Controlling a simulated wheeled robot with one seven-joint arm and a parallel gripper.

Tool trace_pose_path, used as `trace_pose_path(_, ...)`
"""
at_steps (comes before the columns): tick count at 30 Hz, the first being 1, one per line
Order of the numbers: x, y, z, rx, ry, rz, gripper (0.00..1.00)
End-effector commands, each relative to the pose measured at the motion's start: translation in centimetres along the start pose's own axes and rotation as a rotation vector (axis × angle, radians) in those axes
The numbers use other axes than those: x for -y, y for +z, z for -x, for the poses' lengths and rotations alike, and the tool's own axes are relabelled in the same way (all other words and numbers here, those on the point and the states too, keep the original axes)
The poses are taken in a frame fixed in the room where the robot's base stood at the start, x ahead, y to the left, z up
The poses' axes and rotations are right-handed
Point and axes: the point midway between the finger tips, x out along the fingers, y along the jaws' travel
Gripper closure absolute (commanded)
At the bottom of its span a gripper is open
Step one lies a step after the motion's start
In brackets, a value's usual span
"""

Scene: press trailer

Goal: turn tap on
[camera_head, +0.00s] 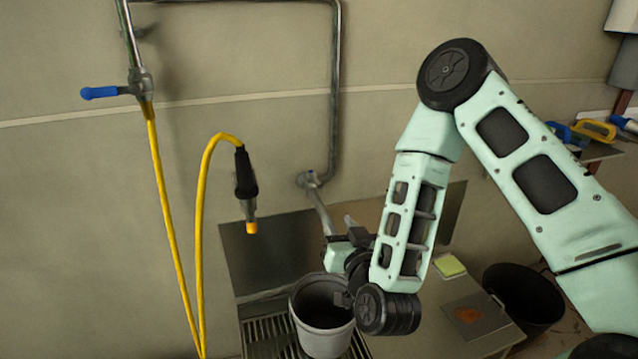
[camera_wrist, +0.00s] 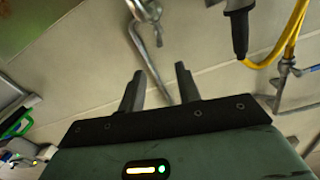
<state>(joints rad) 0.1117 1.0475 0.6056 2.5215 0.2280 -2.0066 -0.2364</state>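A wall tap (camera_head: 312,182) sits at the lower end of a grey metal pipe, and its slanted spout runs down behind my gripper. Its handle is not clearly visible. My gripper (camera_head: 338,222) is in front of this spout and above the bucket, partly hidden by my arm. In the wrist view my gripper (camera_wrist: 160,72) is open, with nothing held between its two dark fingers. The tap (camera_wrist: 148,12) and its pipe show ahead of the fingers. A second valve (camera_head: 140,84) with a blue lever (camera_head: 100,92) is on the pipe at upper left, away from my gripper.
A grey bucket (camera_head: 302,322) stands on a drain grate (camera_head: 268,338) under my gripper. A yellow hose (camera_head: 160,200) hangs at left with a black nozzle (camera_head: 245,175). A black bin (camera_head: 525,300) and a yellow sponge (camera_head: 449,265) are at right. Open wall lies left of the hose.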

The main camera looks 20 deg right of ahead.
Motion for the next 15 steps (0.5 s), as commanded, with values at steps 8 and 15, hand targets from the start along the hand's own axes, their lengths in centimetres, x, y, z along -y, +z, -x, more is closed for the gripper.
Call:
trace_pose_path(8, 0.0, -1.1, -2.2, -0.011, 0.009, -0.007, 0.66)
trace_pose_path(15, 0.1, -1.2, -3.5, -0.011, 0.011, -0.008, 0.66)
